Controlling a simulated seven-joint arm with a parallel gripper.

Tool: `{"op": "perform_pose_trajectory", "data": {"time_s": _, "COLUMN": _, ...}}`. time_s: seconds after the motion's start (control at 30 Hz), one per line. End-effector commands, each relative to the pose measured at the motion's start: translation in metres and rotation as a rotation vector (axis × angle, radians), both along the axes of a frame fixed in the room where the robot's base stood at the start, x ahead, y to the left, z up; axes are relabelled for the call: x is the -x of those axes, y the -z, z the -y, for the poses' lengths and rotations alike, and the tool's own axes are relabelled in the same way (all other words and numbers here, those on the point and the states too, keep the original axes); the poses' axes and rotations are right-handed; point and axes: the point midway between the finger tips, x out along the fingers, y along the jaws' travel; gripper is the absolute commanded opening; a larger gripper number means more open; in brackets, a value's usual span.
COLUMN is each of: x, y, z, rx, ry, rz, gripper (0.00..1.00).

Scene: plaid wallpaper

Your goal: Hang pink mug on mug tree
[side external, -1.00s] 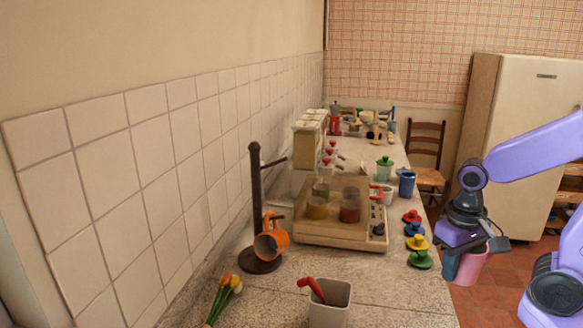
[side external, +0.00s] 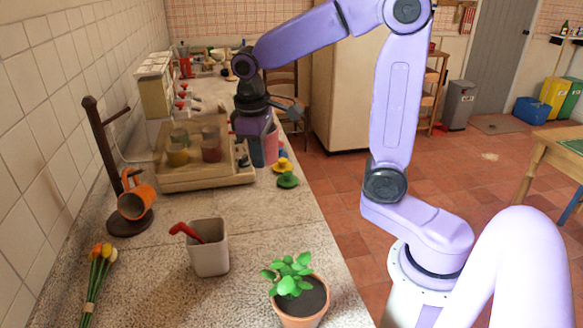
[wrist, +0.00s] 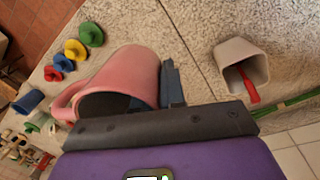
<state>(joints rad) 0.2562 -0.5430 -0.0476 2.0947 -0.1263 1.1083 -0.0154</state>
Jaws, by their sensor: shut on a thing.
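The pink mug (side external: 272,143) is held in my gripper (side external: 258,154), raised near the right edge of the counter, partly hidden behind a finger. In the wrist view, the pink mug (wrist: 128,72) shows its dark opening towards the palm and its handle at the left. One grey finger (wrist: 172,82) lies along its right side; the other finger is hidden. The mug tree (side external: 103,150) is a dark brown post on a round base at the left, well apart from my gripper. An orange mug (side external: 137,199) hangs on its lower part. A higher peg (side external: 118,114) is bare.
A beige appliance (side external: 195,180) with several glass jars stands between my gripper and the tree. In front are a grey pot (side external: 209,255) with a red-handled tool, a potted plant (side external: 300,302) and tulips (side external: 97,272). Coloured knobbed lids (side external: 287,180) line the right edge.

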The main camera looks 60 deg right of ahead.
Motion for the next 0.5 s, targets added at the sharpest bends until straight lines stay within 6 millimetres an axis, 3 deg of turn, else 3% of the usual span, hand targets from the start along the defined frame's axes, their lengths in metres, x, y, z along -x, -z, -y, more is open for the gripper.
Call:
{"op": "perform_pose_trajectory", "data": {"time_s": 0.2, "x": -0.060, "y": -0.026, "z": -0.026, "rx": 0.045, "ry": -0.338, "rz": 0.014, "gripper": 0.00}}
{"op": "perform_pose_trajectory", "data": {"time_s": 0.5, "x": -0.125, "y": -0.054, "z": -0.053, "rx": 0.094, "ry": -0.753, "rz": 0.051, "gripper": 0.00}}
